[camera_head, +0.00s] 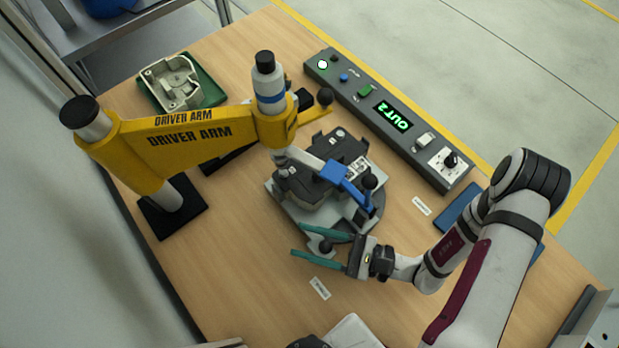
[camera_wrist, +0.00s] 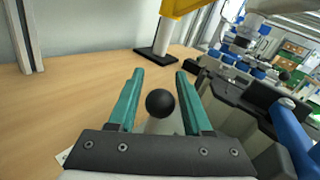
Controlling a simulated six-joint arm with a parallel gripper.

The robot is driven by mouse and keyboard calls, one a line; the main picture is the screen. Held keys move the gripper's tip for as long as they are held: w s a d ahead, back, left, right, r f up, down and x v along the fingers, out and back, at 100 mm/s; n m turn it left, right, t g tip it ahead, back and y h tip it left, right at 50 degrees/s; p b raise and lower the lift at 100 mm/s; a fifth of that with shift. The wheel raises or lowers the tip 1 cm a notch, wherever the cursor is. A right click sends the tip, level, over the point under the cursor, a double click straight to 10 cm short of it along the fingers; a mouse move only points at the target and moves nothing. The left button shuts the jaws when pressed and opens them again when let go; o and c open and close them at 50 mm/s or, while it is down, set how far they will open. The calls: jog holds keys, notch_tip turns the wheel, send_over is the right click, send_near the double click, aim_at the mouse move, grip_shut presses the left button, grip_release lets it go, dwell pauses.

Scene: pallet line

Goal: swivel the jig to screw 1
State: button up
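The jig (camera_head: 288,207) is a grey plate holding a dark housing (camera_head: 335,150). A black ball knob (camera_head: 325,246) stands at the jig's front edge. My gripper (camera_head: 296,239) is open, its two teal fingers on either side of this knob. In the wrist view the ball knob (camera_wrist: 160,103) sits between the open fingers, with a gap on both sides. The yellow driver arm (camera_head: 190,140) carries an upright driver (camera_head: 268,85) above the jig's back left side. A blue lever (camera_head: 343,182) with a black ball knob (camera_head: 370,181) lies across the jig's right side. No screw can be made out.
A green tray (camera_head: 208,88) with a pale casting (camera_head: 172,82) stands at the back left. A blue pad (camera_head: 458,208) lies at right. Bare table (camera_head: 230,285) lies front left.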

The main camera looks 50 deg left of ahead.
grip_shut()
dwell(1.1)
